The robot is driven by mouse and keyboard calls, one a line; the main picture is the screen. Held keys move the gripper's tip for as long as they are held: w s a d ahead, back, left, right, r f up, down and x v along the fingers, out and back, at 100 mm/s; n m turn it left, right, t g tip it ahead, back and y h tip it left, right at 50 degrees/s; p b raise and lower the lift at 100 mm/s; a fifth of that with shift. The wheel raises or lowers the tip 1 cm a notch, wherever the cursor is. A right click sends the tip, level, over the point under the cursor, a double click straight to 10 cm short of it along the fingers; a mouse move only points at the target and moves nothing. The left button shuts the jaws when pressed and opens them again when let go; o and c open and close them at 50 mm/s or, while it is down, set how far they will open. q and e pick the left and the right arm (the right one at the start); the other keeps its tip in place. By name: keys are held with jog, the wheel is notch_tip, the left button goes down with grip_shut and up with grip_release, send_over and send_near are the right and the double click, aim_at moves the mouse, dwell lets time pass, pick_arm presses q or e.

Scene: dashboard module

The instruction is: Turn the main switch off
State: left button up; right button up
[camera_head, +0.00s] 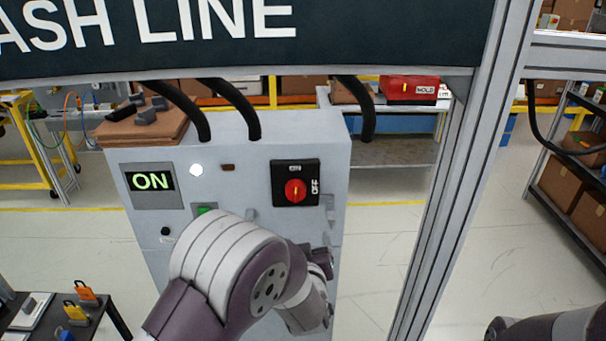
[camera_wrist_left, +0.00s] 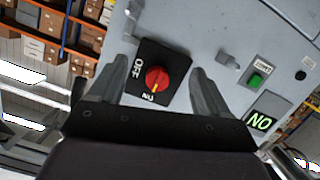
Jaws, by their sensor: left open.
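The main switch (camera_head: 295,189) is a red knob on a black plate on the grey cabinet's front. Its yellow mark is upright, toward ON; OFF is on the plate's right side. In the left wrist view the knob (camera_wrist_left: 157,79) appears upside down, its mark toward ON. My left gripper (camera_wrist_left: 163,60) is open and empty, its fingers on either side of the switch plate in that view; I see no contact. In the head view my left wrist is below the switch, and the fingertips cannot be made out. My right gripper is out of view.
A lit ON display (camera_head: 152,181), a white lamp (camera_head: 196,170) and a green button (camera_head: 206,210) sit left of the switch. A grey frame post (camera_head: 440,200) stands at right, and a dark sign (camera_head: 380,35) hangs above.

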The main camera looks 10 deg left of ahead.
aim_at(297, 195)
pick_arm(q)
notch_tip(297, 195, up, 5)
jog(key=s+n+t+y+p, duration=0.1)
jog(key=n+t+y, duration=0.1)
jog(key=y, duration=0.1)
jog(key=p+x, duration=0.1)
jog(key=x, duration=0.2)
jog(key=p+x, duration=0.1)
jog(key=x, duration=0.3)
jog(key=p+x, duration=0.1)
jog(key=x, duration=0.3)
jog(key=shift+s+a+f+p, duration=0.2)
jog(key=shift+a+f+p, duration=0.1)
jog(key=shift+f+p, duration=0.1)
jog(key=shift+w+a, duration=0.15)
jog(key=shift+w, duration=0.3)
jog(key=shift+w+a+f, duration=0.1)
jog(key=shift+w, duration=0.2)
jog(key=c, duration=1)
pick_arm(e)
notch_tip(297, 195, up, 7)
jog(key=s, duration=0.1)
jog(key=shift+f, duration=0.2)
